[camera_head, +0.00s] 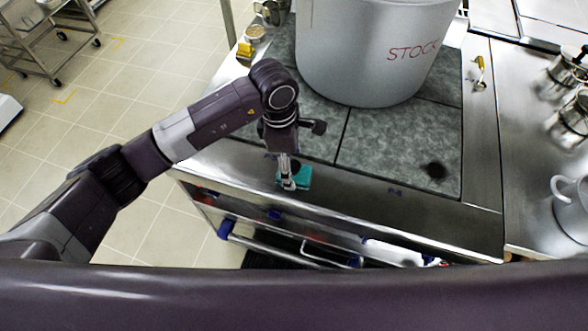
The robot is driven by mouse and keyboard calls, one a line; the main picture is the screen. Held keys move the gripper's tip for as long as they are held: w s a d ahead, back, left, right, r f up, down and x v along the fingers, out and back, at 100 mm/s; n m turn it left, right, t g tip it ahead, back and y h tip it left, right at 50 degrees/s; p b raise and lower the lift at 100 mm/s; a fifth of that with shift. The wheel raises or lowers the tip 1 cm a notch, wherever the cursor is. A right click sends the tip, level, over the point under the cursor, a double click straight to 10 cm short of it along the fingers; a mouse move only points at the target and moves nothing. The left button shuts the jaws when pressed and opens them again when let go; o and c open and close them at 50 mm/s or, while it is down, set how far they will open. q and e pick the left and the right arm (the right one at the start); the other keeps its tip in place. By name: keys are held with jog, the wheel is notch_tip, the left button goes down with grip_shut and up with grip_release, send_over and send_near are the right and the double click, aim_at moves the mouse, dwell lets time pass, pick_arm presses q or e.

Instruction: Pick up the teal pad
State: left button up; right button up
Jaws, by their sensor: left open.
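The teal pad (304,178) lies on the steel front ledge of the stove, left of the middle of the view. My left gripper (288,184) points down right at the pad, and its fingers cover part of the pad's left side. The gripper is open. I cannot tell from this angle whether the fingers touch the pad or straddle it. My right gripper is not in view.
A large stockpot (375,50) stands on the grey stove top (390,145) behind the gripper. Steel pots (573,118) and a white mug-like pot (572,205) stand on the right counter. A yellow object (245,50) sits at the back left. A rail (290,245) runs along the stove's front.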

aim_at(293, 164)
pick_arm(q)
jog(key=shift+d+f+p, duration=0.25)
jog(key=shift+f+p, duration=0.2)
jog(key=shift+f, duration=0.65)
jog(key=shift+w+f, duration=0.1)
jog(key=shift+f, duration=0.45)
jog(key=c, duration=1.3)
jog(key=shift+r, duration=0.15)
jog(key=shift+r+b, duration=2.9)
jog(key=shift+r, duration=7)
